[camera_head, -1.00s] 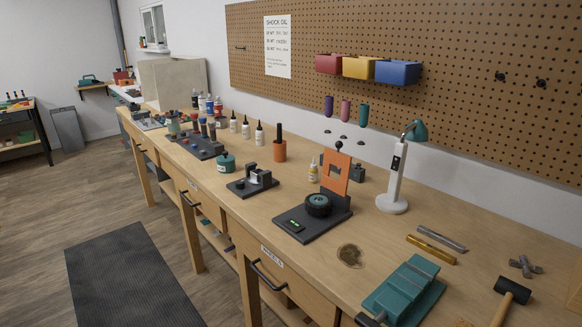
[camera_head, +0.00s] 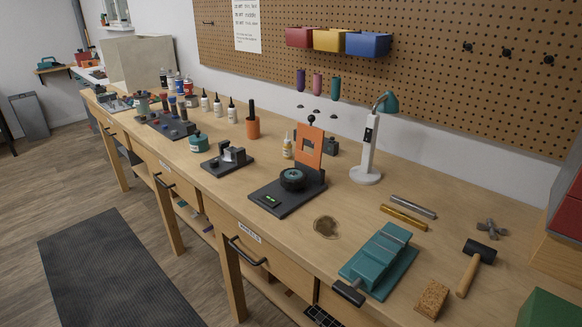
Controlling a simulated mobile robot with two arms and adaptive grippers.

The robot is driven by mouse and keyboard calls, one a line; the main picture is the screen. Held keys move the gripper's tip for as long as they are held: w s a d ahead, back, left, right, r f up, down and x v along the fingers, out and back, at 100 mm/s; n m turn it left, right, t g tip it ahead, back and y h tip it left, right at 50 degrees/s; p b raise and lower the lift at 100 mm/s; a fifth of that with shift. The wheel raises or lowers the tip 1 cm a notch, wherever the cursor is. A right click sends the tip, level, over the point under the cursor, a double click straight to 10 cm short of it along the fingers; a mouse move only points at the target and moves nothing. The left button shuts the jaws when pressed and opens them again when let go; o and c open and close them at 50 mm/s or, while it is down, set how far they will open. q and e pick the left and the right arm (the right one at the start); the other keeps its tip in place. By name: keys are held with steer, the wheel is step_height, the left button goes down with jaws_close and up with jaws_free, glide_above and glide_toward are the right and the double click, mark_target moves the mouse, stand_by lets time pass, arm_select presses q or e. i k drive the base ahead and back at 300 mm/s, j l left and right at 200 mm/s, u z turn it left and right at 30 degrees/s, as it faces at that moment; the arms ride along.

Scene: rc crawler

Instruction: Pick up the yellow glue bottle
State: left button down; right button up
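A small bottle with a yellow-orange label and a pale tip (camera_head: 287,147) stands upright on the workbench (camera_head: 340,196). It looks like the glue bottle. It stands just left of and behind the orange upright plate (camera_head: 309,146) of the dark wheel stand (camera_head: 290,196). Its lower part shows, with bare bench in front of it. Neither of my grippers is in view.
A white lamp (camera_head: 367,150) stands right of the wheel stand. An orange cup (camera_head: 253,127) and several white bottles are to the left. A teal vise (camera_head: 378,261), cork block (camera_head: 431,298) and hammer (camera_head: 473,266) lie at the front right. Open floor lies before the bench.

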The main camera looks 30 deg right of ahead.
mark_target(287, 147)
steer(key=i+j+z, duration=0.15)
steer(key=z, duration=0.2)
steer(key=i+j+z, duration=0.2)
steer(key=z, duration=0.15)
steer(key=i+j+z, duration=0.15)
steer(key=j+z, duration=0.2)
